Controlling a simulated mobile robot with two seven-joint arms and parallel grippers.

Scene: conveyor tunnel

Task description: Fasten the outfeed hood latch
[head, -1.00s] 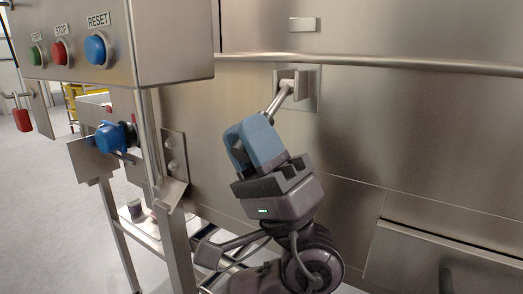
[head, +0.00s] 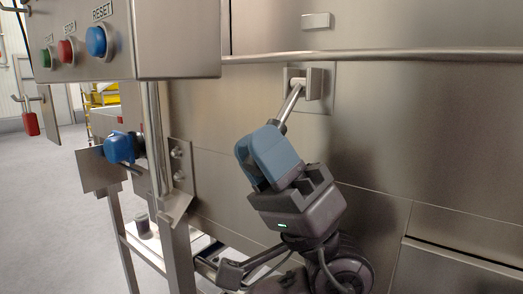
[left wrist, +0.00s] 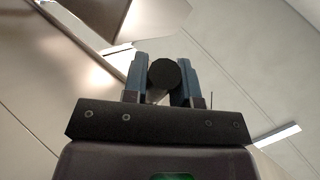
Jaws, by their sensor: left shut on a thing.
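The hood latch is a metal lever (head: 291,104) that comes out of a square bracket plate (head: 322,100) on the steel hood wall. The lever slants down and left from the bracket. My left gripper (head: 268,152), with blue fingers, is shut around the lever's lower end and hides it in the head view. In the left wrist view, a round black knob end (left wrist: 164,75) sits between the two blue fingers of my left gripper (left wrist: 164,82). My right gripper is not in view.
A control box (head: 180,40) with green, red and blue buttons hangs at the upper left, close to my left arm. A steel post (head: 153,140) and a blue knob (head: 120,147) stand below it. A horizontal rail (head: 400,56) crosses the wall above the latch.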

